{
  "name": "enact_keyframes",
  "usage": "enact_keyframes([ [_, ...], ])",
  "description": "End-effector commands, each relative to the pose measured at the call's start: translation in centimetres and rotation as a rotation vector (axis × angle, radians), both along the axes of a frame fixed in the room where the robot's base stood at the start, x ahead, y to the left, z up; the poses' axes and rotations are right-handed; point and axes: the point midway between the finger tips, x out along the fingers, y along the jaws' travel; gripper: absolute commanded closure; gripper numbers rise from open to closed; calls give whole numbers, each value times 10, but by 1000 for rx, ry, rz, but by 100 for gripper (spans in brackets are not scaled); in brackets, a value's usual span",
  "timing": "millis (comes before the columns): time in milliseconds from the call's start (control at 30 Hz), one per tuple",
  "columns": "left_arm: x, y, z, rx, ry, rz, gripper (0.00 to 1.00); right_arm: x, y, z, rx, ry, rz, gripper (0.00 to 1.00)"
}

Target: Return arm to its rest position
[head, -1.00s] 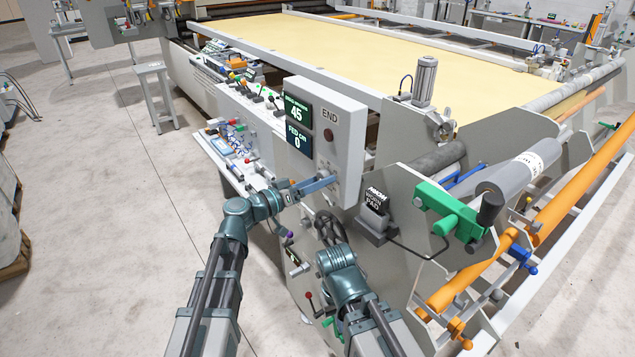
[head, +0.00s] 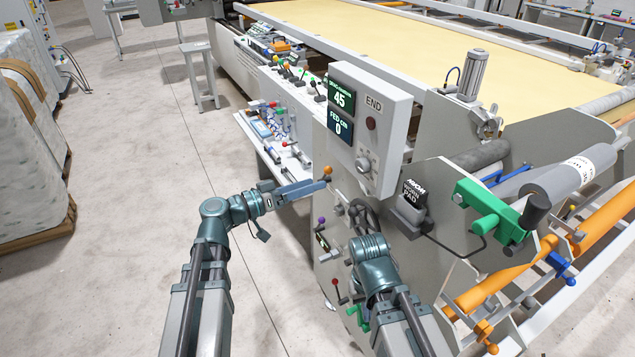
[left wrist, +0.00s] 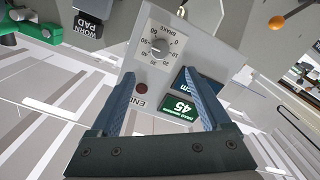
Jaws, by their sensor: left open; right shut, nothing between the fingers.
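My left gripper (head: 310,186) is left of and below the grey control box (head: 388,135), apart from it. In the left wrist view its two blue fingers (left wrist: 160,85) are spread with nothing held between them. The box's dial (left wrist: 160,46) and green display (left wrist: 180,109) show beyond the fingers. My right gripper (head: 362,212) is low beside the machine's end plate. Its dark fingers are partly hidden, and no held object shows.
The displays read 45 and 0. A lever with an orange knob (head: 327,170) stands by the left fingertips. A worn pad holder (head: 411,207) and green clamp (head: 490,209) are to the right. A wrapped pallet (head: 28,140) stands far left. Open floor (head: 130,220) lies left of my arms.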

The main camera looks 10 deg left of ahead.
Motion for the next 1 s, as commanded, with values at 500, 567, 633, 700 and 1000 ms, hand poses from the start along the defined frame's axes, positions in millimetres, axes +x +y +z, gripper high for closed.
enact_keyframes([
  [500, -3, -6, -5, 15, 18, -17, 19, 0, 0, 0, 0, 0, 0, 100],
  [567, -9, -19, -15, 47, 56, -49, 19, 0, 0, 0, 0, 0, 0, 100],
  [633, -21, -42, -37, 112, 136, -106, 19, 0, 0, 0, 0, 0, 0, 100],
  [700, -40, -67, -66, 210, 247, -172, 19, 0, 0, 0, 0, 0, 0, 100],
  [1000, -136, -103, -186, 774, 747, -252, 19, 0, 0, 0, 0, 0, 0, 100],
])
